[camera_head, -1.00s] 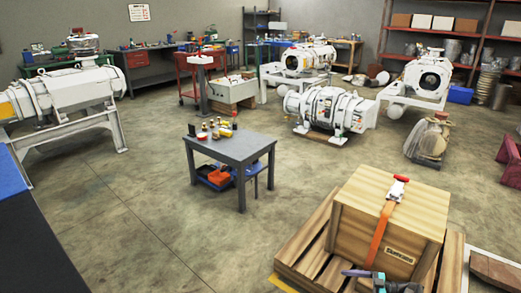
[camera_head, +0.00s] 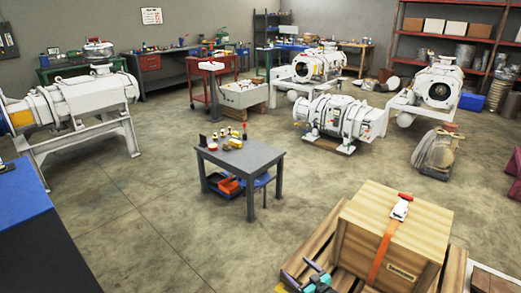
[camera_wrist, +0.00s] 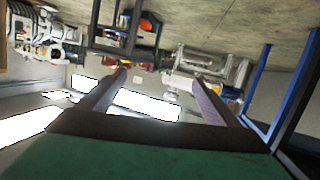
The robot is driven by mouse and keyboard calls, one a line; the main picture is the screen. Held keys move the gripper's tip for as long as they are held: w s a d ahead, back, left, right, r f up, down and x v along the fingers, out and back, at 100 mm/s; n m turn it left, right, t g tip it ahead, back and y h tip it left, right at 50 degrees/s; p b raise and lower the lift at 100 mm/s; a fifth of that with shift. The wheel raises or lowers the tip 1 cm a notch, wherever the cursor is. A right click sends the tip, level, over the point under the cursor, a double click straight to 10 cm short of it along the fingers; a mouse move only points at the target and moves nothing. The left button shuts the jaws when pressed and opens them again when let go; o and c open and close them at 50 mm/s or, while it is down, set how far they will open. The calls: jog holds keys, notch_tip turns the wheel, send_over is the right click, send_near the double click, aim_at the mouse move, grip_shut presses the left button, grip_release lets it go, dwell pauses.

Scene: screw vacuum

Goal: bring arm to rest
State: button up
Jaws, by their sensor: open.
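My gripper (camera_head: 300,272) shows at the bottom edge of the head view, in front of the pallet's left corner. Its two fingers stand apart with nothing between them. In the wrist view my gripper (camera_wrist: 159,78) also shows open and empty, its fingers pointing away over a blurred room that appears upside down. Most of my arm is outside the head view. A wooden crate (camera_head: 365,232) with an orange strap and a red-and-white buckle sits on a pallet (camera_head: 305,248) to the right of the gripper. Any gap between gripper and pallet is hard to judge.
A grey table (camera_head: 240,158) with small items stands mid-floor. A bench with a blue top (camera_head: 30,215) fills the lower left. White vacuum pumps (camera_head: 340,118) stand behind. The floor (camera_head: 150,215) between bench and table is clear.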

jog(key=s+d+f+m+g+h+p, duration=0.1)
jog(key=s+f+m+g+h+p, duration=0.15)
jog(key=s, duration=0.55)
jog(key=s+d+f+m+g+h+p, duration=0.1)
jog(key=s+d+f+m+g+h, duration=0.2)
jog(key=s, duration=0.5)
jog(key=s+f+m+g+h+p, duration=0.1)
jog(key=s+m+g+h, duration=0.1)
jog(key=s+g+h, duration=0.35)
jog(key=s+a+r+g+y, duration=0.1)
jog(key=s+g, duration=0.2)
jog(key=s, duration=0.9)
jog(key=s+a+r+g+y, duration=0.1)
jog(key=s+g, duration=0.3)
jog(key=s, duration=0.8)
jog(key=shift+s+a+r+g+y, duration=0.3)
jog(key=shift+a+y, duration=0.2)
jog(key=shift+a, duration=0.1)
